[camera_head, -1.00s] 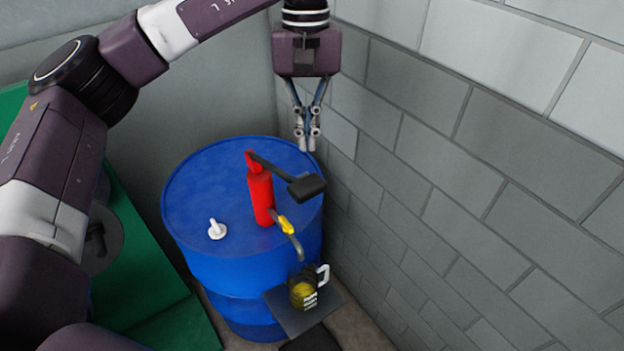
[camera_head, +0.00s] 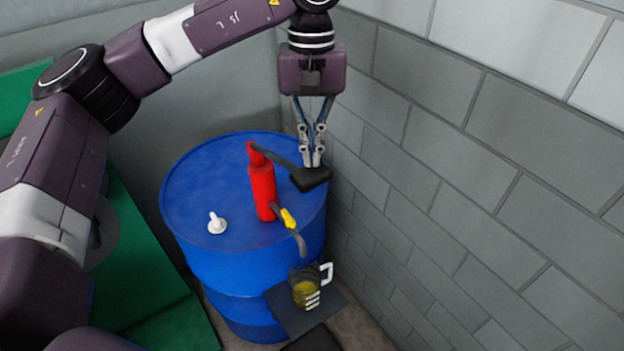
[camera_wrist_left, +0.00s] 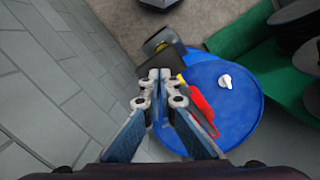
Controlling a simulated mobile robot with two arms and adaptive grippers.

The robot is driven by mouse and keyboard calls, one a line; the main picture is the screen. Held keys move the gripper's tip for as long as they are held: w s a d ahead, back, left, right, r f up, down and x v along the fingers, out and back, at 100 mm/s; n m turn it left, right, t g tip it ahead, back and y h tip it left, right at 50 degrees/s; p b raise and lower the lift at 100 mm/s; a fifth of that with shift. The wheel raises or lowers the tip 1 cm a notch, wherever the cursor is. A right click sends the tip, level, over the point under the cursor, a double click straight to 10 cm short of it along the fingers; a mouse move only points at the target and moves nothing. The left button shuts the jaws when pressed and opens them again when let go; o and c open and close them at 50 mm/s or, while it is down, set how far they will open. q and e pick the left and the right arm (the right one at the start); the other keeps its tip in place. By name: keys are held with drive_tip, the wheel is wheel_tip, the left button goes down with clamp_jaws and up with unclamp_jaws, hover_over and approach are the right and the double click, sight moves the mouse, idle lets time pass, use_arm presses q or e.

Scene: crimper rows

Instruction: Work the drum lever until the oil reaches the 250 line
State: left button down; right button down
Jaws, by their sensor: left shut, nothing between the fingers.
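A red pump (camera_head: 262,190) stands on the blue drum (camera_head: 215,260). Its dark lever (camera_head: 275,158) runs right to a black grip pad (camera_head: 310,179). My left gripper (camera_head: 314,163) is shut and empty, pointing down, with its fingertips at the pad's far edge; whether they touch is hard to tell. In the left wrist view the closed fingertips (camera_wrist_left: 158,74) overlap the black pad. A yellow valve (camera_head: 288,217) sits on the grey spout. Below it, a clear jug (camera_head: 306,287) with white marks holds yellowish oil; the 250 line cannot be read. My right gripper is out of view.
A white cap (camera_head: 217,223) is on the drum top. A dark shelf plate (camera_head: 283,309) carries the jug. A grey block wall (camera_head: 470,180) stands close on the right, and a green surface (camera_head: 135,255) lies left of the drum.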

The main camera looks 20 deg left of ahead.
use_arm(q)
drive_tip(key=shift+f, duration=0.35)
